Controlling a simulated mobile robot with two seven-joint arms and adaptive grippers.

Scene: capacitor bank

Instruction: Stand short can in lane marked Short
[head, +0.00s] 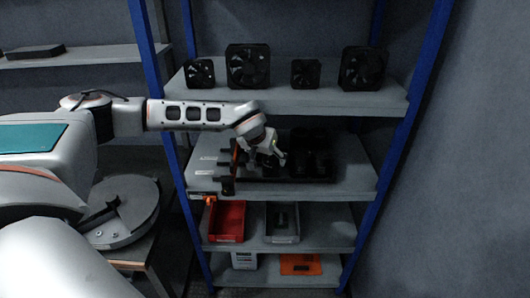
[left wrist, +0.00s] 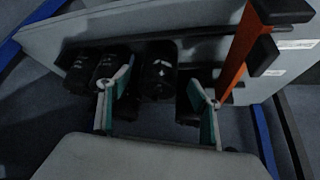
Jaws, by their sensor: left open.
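Several black cans (head: 318,158) stand at the right of a dark rack on the middle shelf (head: 350,178). In the left wrist view, a black can (left wrist: 158,72) with a pale mark shows between the fingers, with other black cans (left wrist: 82,72) to its left. I cannot tell which is the short one. My left gripper (head: 268,158) is open at the rack, left of the cans; its green-sided fingers (left wrist: 160,76) are apart with nothing clearly held. Small white labels (head: 206,172) lie on the shelf's left; their words are unreadable.
An orange divider (left wrist: 243,50) with black ends stands right of the fingers. Several black fans (head: 248,66) stand on the shelf above. A red bin (head: 226,222) and a grey bin (head: 282,222) sit below. Blue posts (head: 410,120) flank the shelves.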

